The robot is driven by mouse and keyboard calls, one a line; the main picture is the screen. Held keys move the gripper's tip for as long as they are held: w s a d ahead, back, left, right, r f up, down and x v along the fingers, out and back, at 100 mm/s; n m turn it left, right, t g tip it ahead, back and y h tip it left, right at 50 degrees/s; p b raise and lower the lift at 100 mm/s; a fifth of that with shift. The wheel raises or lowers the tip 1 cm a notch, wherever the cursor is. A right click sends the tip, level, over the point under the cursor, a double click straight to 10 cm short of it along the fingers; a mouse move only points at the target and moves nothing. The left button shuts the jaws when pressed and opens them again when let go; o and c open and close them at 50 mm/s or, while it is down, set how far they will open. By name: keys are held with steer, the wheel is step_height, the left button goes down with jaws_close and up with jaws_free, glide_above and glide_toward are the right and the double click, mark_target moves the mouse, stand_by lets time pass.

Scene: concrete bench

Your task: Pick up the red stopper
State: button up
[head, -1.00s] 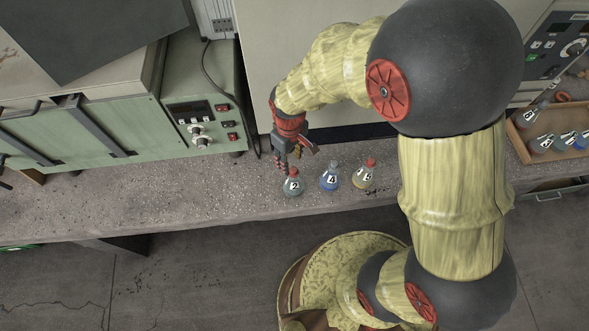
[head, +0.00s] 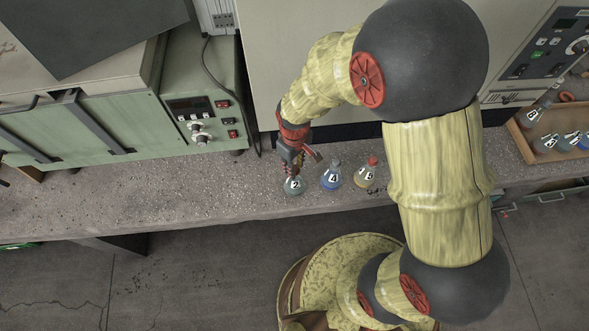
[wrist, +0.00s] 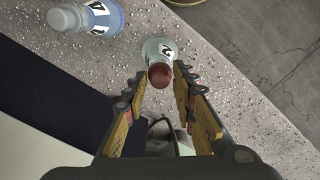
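A flask labelled 2 (head: 294,187) stands on the bench below my gripper (head: 292,170). Its red stopper (wrist: 160,76) shows in the wrist view and is hidden behind my fingers in the head view. My gripper is open, with one finger on each side of the stopper near the fingertips. Narrow gaps seem to show between stopper and fingers; contact is not clear. The stopper sits in or over the neck of the flask, which also shows in the wrist view (wrist: 158,47). Another flask at the right (head: 365,180) has a red stopper (head: 373,161) too.
A blue flask labelled 4 (head: 331,180) stands between the two red-stoppered flasks. A wooden tray (head: 524,147) with several flasks is at the right. A green instrument box (head: 203,110) stands at the back left. The bench (head: 190,190) is clear to the left.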

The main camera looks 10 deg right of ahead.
steer(key=c, duration=0.5)
steer(key=shift+r, duration=0.1)
steer(key=shift+r, duration=0.55)
step_height(320, 180, up, 2)
steer(key=shift+r+p, duration=0.2)
steer(key=shift+p, duration=0.5)
steer(key=s+r+p, duration=0.1)
steer(key=s+r, duration=0.2)
steer(key=s, duration=0.1)
steer(key=s+a+r+p, duration=0.1)
steer(key=s+r, duration=0.2)
steer(key=s, duration=0.2)
steer(key=s+r+p, duration=0.1)
steer(key=s+r, duration=0.2)
steer(key=s, duration=0.2)
steer(key=shift+a+r, duration=0.15)
steer(key=shift+a, duration=0.25)
